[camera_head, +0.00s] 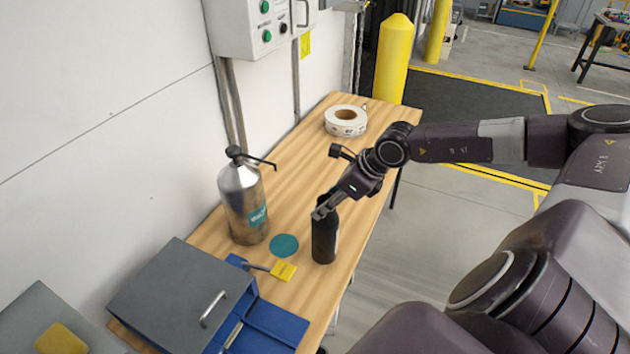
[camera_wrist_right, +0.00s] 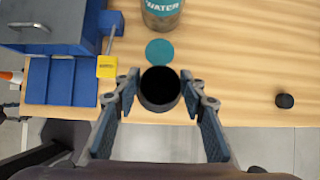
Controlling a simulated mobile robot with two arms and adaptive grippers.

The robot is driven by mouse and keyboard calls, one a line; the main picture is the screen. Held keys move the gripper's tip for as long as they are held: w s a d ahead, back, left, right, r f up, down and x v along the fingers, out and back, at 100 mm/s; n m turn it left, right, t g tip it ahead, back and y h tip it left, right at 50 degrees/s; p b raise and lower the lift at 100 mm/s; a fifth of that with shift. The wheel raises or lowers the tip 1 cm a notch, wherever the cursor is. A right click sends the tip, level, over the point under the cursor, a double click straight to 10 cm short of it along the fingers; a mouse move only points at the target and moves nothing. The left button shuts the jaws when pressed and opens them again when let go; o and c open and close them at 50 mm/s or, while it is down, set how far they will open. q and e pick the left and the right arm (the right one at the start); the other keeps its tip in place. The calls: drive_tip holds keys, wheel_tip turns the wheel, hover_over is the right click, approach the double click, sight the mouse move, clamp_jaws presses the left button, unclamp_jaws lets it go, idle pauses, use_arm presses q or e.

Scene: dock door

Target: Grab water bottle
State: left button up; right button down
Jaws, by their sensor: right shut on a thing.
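A black bottle (camera_head: 324,245) stands upright on the wooden table near its right edge in the head view. My right gripper (camera_head: 322,208) is shut on the upper part of the bottle. In the right wrist view, the bottle's dark round mouth (camera_wrist_right: 159,86) shows between the two fingers. A tall metal dispenser (camera_head: 243,205) with a black pump top and a teal "WATER" label stands to the left of the bottle. A flat teal disc (camera_head: 285,245) lies on the table between them. My left gripper is not in view.
A grey lidded box with blue trays (camera_head: 262,325) and a yellow tag (camera_head: 283,271) sit at the table's near end. A small black cap (camera_wrist_right: 285,100) lies on the table. A white tape roll (camera_head: 346,121) is at the far end. The wall and control box bound the left.

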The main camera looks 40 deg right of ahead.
sight(335, 213)
drive_tip(key=shift+s+d+b, duration=0.1)
drive_tip(key=shift+s+d, duration=0.15)
drive_tip(key=shift+s, duration=0.35)
drive_tip(key=shift+s+d+b, duration=0.15)
drive_tip(key=shift+s+d, duration=0.15)
drive_tip(key=shift+s, duration=0.35)
drive_tip(key=shift+s+d+b, duration=0.1)
drive_tip(key=shift+s+d, duration=0.15)
drive_tip(key=shift+s, duration=0.35)
drive_tip(key=shift+s, duration=0.1)
idle(1.8)
